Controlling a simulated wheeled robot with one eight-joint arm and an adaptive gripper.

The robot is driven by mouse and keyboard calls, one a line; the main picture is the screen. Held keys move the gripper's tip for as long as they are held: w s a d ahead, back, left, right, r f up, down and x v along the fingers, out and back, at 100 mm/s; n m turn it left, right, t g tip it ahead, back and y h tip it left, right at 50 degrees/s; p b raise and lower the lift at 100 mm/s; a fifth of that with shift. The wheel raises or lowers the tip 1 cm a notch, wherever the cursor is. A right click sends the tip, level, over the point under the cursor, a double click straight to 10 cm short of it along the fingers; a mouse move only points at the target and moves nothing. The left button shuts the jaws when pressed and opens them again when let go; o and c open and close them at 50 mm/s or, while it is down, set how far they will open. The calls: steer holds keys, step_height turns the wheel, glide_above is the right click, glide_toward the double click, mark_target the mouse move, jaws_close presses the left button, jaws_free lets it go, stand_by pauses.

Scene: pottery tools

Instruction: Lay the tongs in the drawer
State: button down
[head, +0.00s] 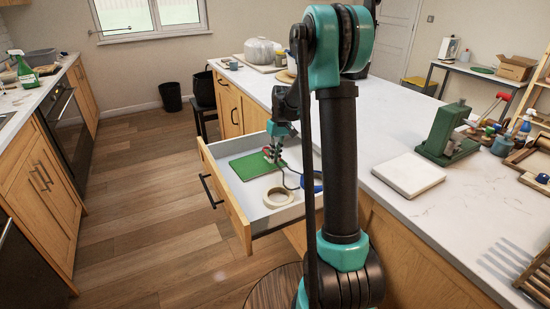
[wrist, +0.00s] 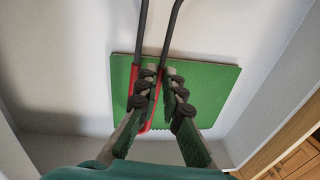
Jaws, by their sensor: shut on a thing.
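The drawer (head: 222,190) is pulled open from the counter. My gripper (head: 273,150) reaches down into it, above a green board. In the wrist view my gripper (wrist: 160,86) is shut on the tongs (wrist: 141,42), around their red part. Two dark arms of the tongs run up out of that picture. In the head view the tongs show as a bit of red and dark curved arms (head: 287,180) over the drawer. I cannot tell whether the tongs touch the board or the drawer floor.
The green board (head: 247,168) lies in the drawer, with a tan tape ring (head: 278,197) in front and a blue item (head: 316,185) partly behind my arm. The countertop holds a pale slab (head: 409,174) and a green device (head: 447,135). Wooden floor is clear at left.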

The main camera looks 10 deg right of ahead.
steer(key=shift+f, duration=0.25)
steer(key=shift+f, duration=0.4)
steer(key=c, duration=1.7)
jaws_free()
steer(key=r, duration=0.4)
steer(key=d+r, duration=0.1)
steer(key=r, duration=0.7)
steer(key=shift+w+d+r, duration=0.2)
steer(key=shift+d+r, duration=0.05)
steer(key=shift+r, duration=0.1)
